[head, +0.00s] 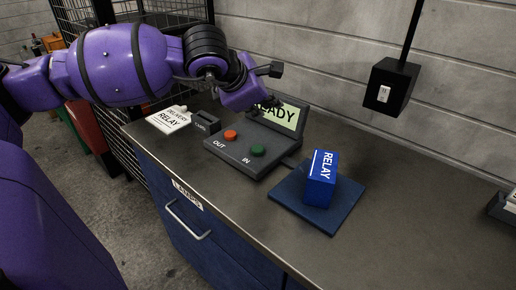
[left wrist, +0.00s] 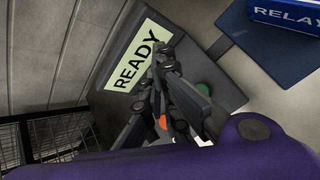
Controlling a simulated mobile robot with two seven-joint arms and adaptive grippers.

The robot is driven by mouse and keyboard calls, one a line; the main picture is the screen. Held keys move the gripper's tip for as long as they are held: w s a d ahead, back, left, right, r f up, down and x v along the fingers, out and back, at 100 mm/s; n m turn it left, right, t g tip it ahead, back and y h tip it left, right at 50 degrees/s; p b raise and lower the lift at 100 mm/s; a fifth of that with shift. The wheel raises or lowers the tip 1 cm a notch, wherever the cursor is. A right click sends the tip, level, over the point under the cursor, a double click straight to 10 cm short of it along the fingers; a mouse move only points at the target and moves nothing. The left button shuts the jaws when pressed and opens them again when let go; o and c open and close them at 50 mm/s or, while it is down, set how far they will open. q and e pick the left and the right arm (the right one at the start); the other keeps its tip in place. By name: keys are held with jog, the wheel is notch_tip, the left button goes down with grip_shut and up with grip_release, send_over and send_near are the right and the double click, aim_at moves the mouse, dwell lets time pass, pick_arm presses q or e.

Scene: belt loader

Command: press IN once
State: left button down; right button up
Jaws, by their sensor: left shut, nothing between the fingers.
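The dark control box (head: 244,160) on the bench has a red-orange button (head: 231,135) marked OUT and a green button (head: 257,150) marked IN. Its raised screen (head: 277,114) reads READY and is partly covered by my left gripper (head: 264,102). That gripper is shut and empty, above the back of the box and apart from the green button in the head view. In the left wrist view, its dark fingers (left wrist: 172,95) partly cover the box; the green button (left wrist: 208,89) and the red-orange button (left wrist: 163,122) show beside them. My right gripper is not in view.
A blue RELAY box (head: 320,180) stands on a blue pad (head: 292,197) right of the control box. A white RELAY card (head: 168,121) and a small dark block (head: 206,121) lie to the left. A switch box (head: 391,86) is on the wall. The front-right bench is clear.

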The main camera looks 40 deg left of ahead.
pick_arm(q)
jog(key=b, duration=0.3)
send_over(264, 154)
notch_tip(264, 154, down, 7)
jog(key=shift+f, duration=0.15)
jog(key=shift+f+b, duration=0.3)
jog(key=shift+f, duration=0.25)
dwell(0.8)
jog(key=shift+f+b, duration=0.4)
jog(key=shift+f+b, duration=0.5)
jog(key=shift+f, duration=0.1)
dwell(0.6)
dwell(0.4)
jog(key=shift+r+p, duration=0.5)
jog(key=shift+r, duration=0.5)
